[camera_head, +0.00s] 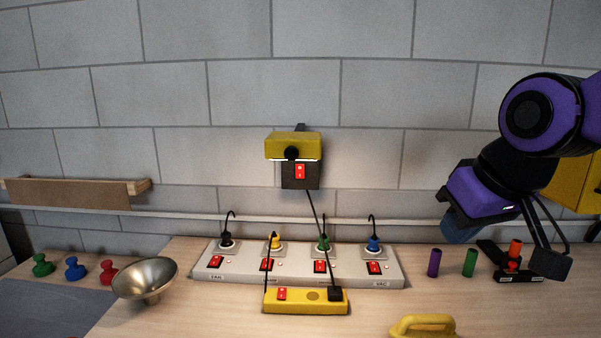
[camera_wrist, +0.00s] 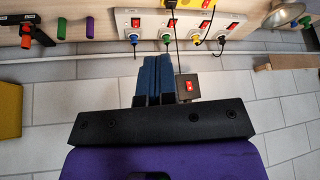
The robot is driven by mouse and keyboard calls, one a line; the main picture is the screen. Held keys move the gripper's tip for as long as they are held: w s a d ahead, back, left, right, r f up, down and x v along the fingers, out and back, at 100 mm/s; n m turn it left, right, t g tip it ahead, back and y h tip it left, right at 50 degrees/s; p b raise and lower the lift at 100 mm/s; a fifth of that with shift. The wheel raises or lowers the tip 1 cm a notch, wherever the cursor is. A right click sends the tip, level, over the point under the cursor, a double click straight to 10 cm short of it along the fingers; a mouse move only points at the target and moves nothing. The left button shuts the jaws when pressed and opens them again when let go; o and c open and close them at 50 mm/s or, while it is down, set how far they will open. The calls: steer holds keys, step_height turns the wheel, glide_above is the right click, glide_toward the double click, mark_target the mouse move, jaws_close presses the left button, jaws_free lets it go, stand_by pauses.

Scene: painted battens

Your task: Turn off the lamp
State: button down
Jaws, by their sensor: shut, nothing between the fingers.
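The lamp (camera_head: 293,143) is a yellow wall lamp with a bright strip along its lower edge, so it looks lit. A dark box with a red switch (camera_head: 300,171) hangs under it; the switch also shows in the wrist view (camera_wrist: 189,86). A black cord runs down from it to a plug in a yellow extension block (camera_head: 312,308). The block has its own red switch (camera_head: 282,294). A yellow plug (camera_head: 275,242) joins the block's cord to a white power strip (camera_head: 345,279). My gripper (camera_head: 453,236) is shut and empty, right of the lamp; its blue fingers fill the wrist view's middle (camera_wrist: 153,78).
The strip has several plugs and red switches, with labels reading FAN and VAC at its ends. A metal bowl (camera_head: 145,279) and coloured knobs (camera_head: 74,268) stand left. Purple and green cylinders (camera_head: 469,262) stand right. A yellow handle (camera_head: 422,326) lies in front.

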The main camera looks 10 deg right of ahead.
mark_target(301, 167)
steer(key=w+a+f+n+t+h, duration=0.15)
steer(key=w+f, duration=0.35)
steer(key=w, duration=0.5)
steer(key=w+a+f+n+t, duration=0.1)
steer(key=w+a+f+n, duration=0.2)
steer(key=w, duration=0.8)
steer(key=w+a+f+n+t+h, duration=0.1)
steer(key=w+f+n+t, duration=0.1)
steer(key=w+f, duration=0.6)
steer(key=w+a+r+n+t+h, duration=0.3)
steer(key=w+a+r+n+t, duration=0.4)
steer(key=a+t, duration=0.1)
steer(key=shift+w+a+r+n+h, duration=0.15)
steer(key=shift+w+a+n+h, duration=0.1)
steer(key=shift+w+n+h, duration=0.1)
steer(key=shift+t, duration=0.25)
steer(key=x, duration=1.4)
